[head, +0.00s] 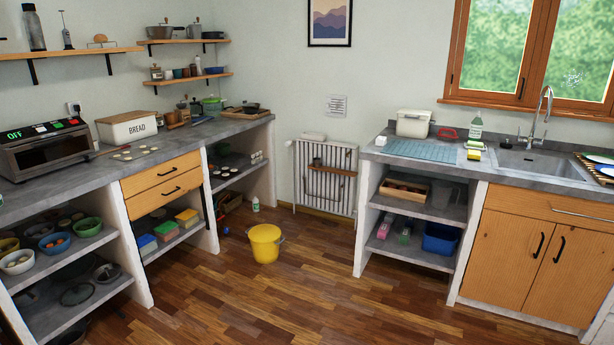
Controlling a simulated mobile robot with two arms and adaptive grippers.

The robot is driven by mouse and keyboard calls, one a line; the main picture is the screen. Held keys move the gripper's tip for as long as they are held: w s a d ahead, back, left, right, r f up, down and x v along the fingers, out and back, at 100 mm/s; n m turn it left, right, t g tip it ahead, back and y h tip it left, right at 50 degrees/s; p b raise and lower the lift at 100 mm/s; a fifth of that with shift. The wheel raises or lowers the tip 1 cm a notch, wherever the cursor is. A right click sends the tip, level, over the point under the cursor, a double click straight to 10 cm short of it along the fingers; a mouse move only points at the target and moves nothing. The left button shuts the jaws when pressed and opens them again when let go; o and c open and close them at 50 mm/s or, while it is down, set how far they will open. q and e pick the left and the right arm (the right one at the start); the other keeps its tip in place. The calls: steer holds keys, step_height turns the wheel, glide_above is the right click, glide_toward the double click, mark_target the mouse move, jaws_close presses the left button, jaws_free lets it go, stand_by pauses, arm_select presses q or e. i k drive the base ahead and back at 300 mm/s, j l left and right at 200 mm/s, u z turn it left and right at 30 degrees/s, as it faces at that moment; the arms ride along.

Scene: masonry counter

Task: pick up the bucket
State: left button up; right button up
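A yellow bucket (265,245) stands upright on the wooden floor, between the left counter and the radiator. Its top looks closed by a yellow surface, and a small handle part shows at its right side. Nothing touches it from my side. Neither of my grippers is in the head view.
The wooden floor (260,305) in front of the bucket is clear. The left counter (205,132) with open shelves and drawers runs along the left. The right counter (415,165) with a sink stands right. A radiator (325,178) and a small bottle (255,205) are behind the bucket.

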mark_target(265, 239)
steer(key=i, duration=2.3)
